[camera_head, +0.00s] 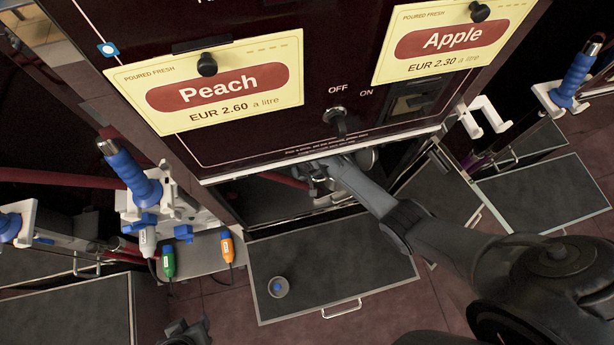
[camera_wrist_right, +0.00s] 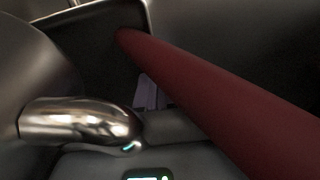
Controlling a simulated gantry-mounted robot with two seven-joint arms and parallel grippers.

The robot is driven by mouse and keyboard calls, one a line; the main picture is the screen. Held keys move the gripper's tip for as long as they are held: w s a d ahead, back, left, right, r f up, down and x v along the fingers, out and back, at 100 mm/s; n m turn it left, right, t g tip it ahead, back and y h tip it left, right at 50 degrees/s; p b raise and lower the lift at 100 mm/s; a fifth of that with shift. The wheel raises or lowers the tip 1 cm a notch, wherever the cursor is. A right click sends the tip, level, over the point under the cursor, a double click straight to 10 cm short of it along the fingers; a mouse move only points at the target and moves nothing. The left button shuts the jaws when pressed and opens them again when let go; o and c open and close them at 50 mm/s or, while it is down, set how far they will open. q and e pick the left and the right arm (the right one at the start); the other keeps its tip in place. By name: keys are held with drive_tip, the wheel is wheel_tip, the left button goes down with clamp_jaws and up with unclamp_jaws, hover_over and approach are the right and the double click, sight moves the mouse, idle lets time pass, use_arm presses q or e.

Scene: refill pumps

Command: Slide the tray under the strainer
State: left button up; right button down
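The tray (camera_head: 350,255) is a dark flat panel with a pale rim and a front handle (camera_head: 342,308). In the head view it extends out from below the Peach and Apple machine front. I cannot identify the strainer for certain; a shiny metal cylinder (camera_wrist_right: 80,122) shows in the right wrist view. My right gripper (camera_head: 318,176) reaches under the machine's lower edge, above the back of the tray; its fingers are too hidden to judge. Part of my left gripper (camera_head: 187,333) shows at the bottom edge, left of the tray; its fingertips are unclear.
A small round grey piece with a blue centre (camera_head: 278,287) lies on the tray. A red pipe (camera_wrist_right: 200,85) crosses the right wrist view close to the camera. Blue-handled fittings (camera_head: 130,170) and green (camera_head: 168,262) and orange (camera_head: 227,247) plugs stand left. Another dark panel (camera_head: 545,195) lies right.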

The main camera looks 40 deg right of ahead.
drive_tip(key=c, duration=1.2)
unclamp_jaws()
drive_tip(key=shift+r, duration=0.1)
wheel_tip(320, 180, up, 11)
drive_tip(key=p, duration=0.7)
drive_tip(key=shift+f, duration=0.2)
